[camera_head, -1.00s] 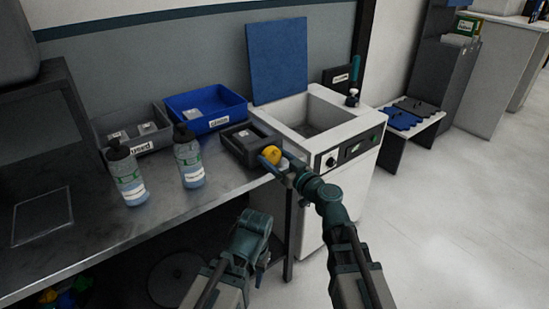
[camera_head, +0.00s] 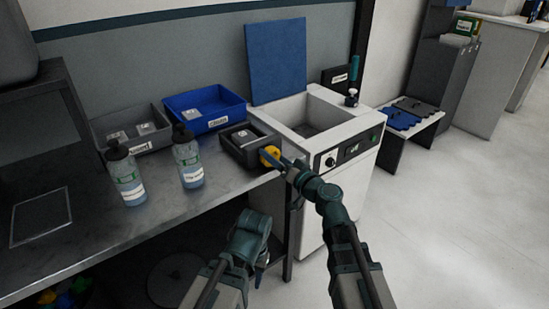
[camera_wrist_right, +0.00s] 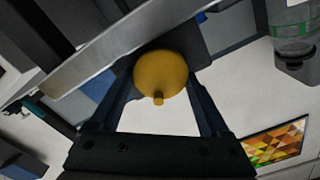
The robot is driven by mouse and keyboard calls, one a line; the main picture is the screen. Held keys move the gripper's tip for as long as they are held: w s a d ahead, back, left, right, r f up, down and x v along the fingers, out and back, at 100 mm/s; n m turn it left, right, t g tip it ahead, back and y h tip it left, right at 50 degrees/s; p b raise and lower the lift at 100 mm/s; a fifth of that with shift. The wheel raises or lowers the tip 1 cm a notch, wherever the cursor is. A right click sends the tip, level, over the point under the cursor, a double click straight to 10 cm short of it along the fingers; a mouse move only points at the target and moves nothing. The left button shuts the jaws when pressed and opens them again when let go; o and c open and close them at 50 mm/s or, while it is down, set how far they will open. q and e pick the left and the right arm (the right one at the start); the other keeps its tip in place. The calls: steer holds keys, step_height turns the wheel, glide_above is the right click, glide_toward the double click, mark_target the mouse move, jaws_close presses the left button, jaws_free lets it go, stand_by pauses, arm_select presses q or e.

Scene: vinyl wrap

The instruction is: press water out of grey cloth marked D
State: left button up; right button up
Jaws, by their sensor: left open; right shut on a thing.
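My right gripper (camera_head: 280,163) is at the front right corner of the small dark box (camera_head: 238,154), shut on a round yellow knob (camera_head: 270,154). In the right wrist view the yellow knob (camera_wrist_right: 161,73) sits between the two fingers, with a dark block behind it. On the low white bench at the right lie a dark grey cloth-like piece (camera_head: 418,106) and a blue one (camera_head: 401,119); I cannot read a D on either. My left gripper (camera_head: 262,263) is open and empty, below the table edge; its fingers show poorly.
A white sink unit (camera_head: 352,131) with a grey basin stands right of the metal table (camera_head: 95,228). A blue bin (camera_head: 205,107), a grey bin (camera_head: 134,134) and two bottles (camera_head: 125,175) (camera_head: 188,157) stand on the table. The floor at the right is clear.

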stand_by(0.4)
steer(key=o, duration=1.2)
steer(key=shift+s+d, duration=0.1)
steer(key=shift+s, duration=0.1)
